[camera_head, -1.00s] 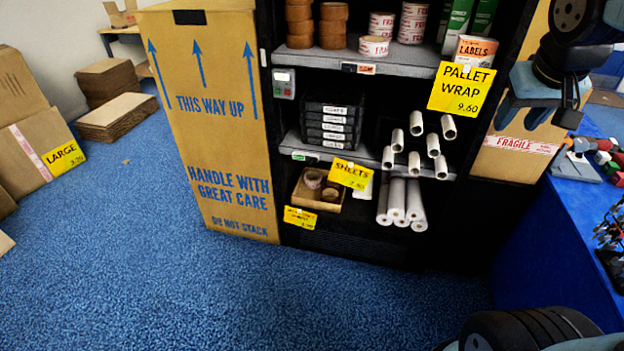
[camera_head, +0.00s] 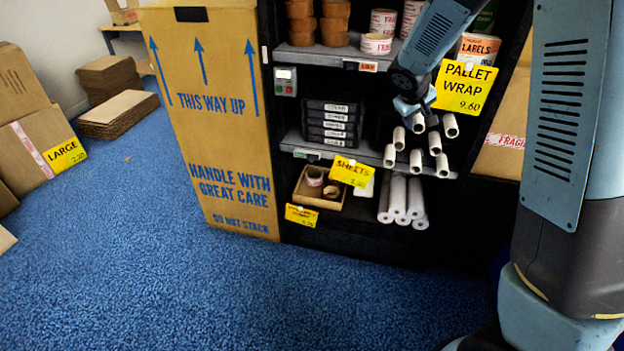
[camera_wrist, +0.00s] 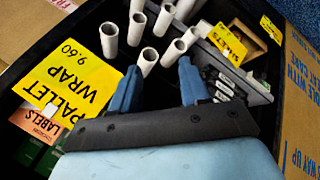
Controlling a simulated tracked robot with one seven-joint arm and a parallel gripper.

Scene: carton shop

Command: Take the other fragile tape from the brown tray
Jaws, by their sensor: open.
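The brown tray (camera_head: 301,195) stands on the bottom shelf of the black rack. It holds a pinkish roll of tape (camera_head: 314,178) at the back and a browner roll (camera_head: 331,191) in front; I cannot read any print on them. White fragile tape rolls (camera_head: 376,44) stand on the top shelf. My gripper (camera_head: 416,120) is open by the upright white rolls, above and to the right of the tray. In the wrist view its two blue fingers (camera_wrist: 158,75) are apart with nothing held. The tray shows there at top right (camera_wrist: 253,45), partly behind a yellow tag.
Upright white rolls (camera_head: 416,162) crowd the middle shelf, with lying rolls (camera_head: 398,198) below. Yellow tags, pallet wrap (camera_head: 464,88) and sheets (camera_head: 351,172), hang at the front. A tall carton (camera_head: 213,110) flanks the rack.

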